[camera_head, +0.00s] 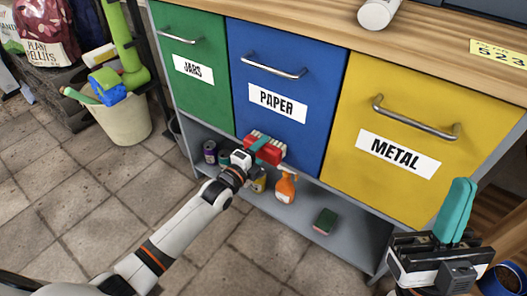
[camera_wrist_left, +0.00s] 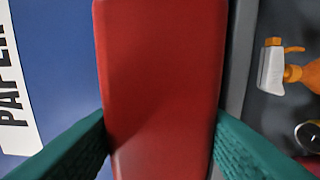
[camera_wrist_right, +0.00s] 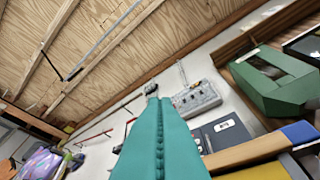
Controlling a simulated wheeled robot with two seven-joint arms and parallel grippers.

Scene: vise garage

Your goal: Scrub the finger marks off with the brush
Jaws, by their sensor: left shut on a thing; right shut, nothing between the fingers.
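The brush (camera_head: 274,154) has a red body and pale bristles. My left gripper (camera_head: 254,150) is shut on it and holds it at the lower part of the blue PAPER door (camera_head: 262,66). In the left wrist view the brush's red back (camera_wrist_left: 160,75) fills the middle, between the teal fingers. The bristles face away there, and I cannot tell whether they touch the door. I make out no finger marks; the brush and gripper hide part of the door. My right gripper (camera_head: 456,208) is shut and empty, pointing up near the yellow METAL door (camera_head: 400,75).
The green JARS door (camera_head: 195,85) is at left. Metal handles stick out from the doors. Below, the grey shelf (camera_head: 350,245) holds an orange spray bottle (camera_head: 286,187), a sponge (camera_head: 325,221) and cans. A white cup (camera_head: 377,13) lies on the worktop. A bucket (camera_head: 118,118) stands left.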

